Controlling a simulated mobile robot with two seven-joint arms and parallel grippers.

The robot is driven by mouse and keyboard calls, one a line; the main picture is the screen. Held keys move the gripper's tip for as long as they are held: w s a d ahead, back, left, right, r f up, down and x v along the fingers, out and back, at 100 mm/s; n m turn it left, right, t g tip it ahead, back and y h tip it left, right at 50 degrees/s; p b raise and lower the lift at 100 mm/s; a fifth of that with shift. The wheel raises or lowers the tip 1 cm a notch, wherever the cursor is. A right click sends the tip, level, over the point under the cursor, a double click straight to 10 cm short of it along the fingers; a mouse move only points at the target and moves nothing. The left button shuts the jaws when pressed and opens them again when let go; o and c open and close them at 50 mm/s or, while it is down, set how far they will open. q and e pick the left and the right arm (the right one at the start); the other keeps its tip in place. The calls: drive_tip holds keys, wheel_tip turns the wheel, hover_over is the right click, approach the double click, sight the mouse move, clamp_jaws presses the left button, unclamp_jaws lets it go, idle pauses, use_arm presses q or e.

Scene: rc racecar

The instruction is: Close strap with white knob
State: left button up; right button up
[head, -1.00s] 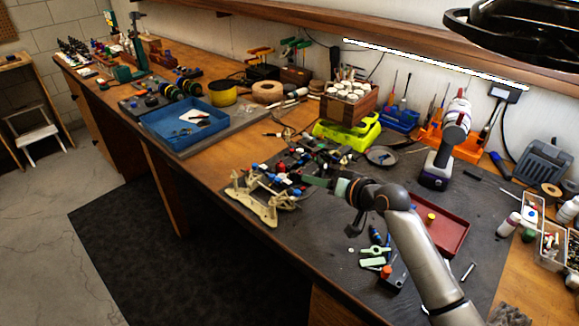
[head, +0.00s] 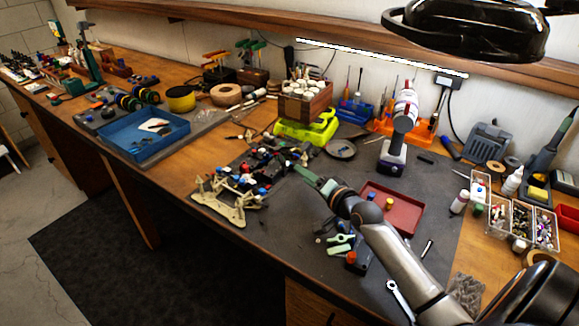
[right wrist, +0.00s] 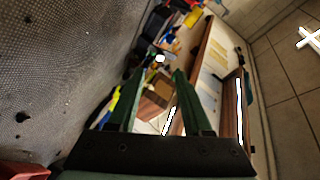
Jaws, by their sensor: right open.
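The dark racecar chassis (head: 266,162) sits on the mat near the middle of the head view, with small blue, red and white knobs along it. The straps are too small to make out. My right gripper (head: 303,171) is just right of the chassis, its green fingers pointing toward it. In the right wrist view its two fingers (right wrist: 156,95) are apart with nothing between them. A small white knob (right wrist: 159,58) shows beyond the fingertips, apart from them. I cannot tell which strap it belongs to. My left gripper is not in view.
A beige stand (head: 228,201) is at the chassis's front left. A red tray (head: 398,212) and a green clamp (head: 340,245) lie near my right arm. A yellow-green case (head: 306,131) and drill (head: 398,140) stand behind. The blue tray (head: 145,137) is farther left.

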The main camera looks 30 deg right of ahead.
sight(287, 164)
drive_tip(key=w, duration=0.2)
drive_tip(key=w+f, duration=0.1)
drive_tip(key=w, duration=0.4)
drive_tip(key=shift+w+f+b, duration=0.2)
drive_tip(key=shift+f+b, duration=0.05)
drive_tip(key=shift+b, duration=0.05)
clamp_jaws()
idle(0.4)
